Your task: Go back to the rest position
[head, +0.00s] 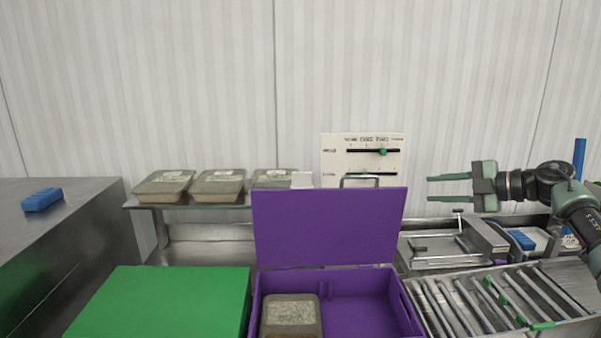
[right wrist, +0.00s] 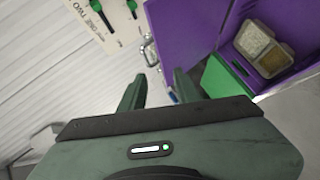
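My right gripper (head: 449,187) is open and empty, raised on the right above the roller rack and pointing left toward the panel. In the right wrist view its two green fingers (right wrist: 160,92) stand apart with nothing between them. My left gripper is not in view. An open purple box (head: 328,226) stands in the middle with its lid up.
Several lidded trays (head: 217,185) sit on a steel shelf behind. A control panel (head: 362,154) with green sliders stands at the back. A green block (head: 165,302) is left of the box, a roller rack (head: 490,298) right. A blue item (head: 42,199) lies on the left counter.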

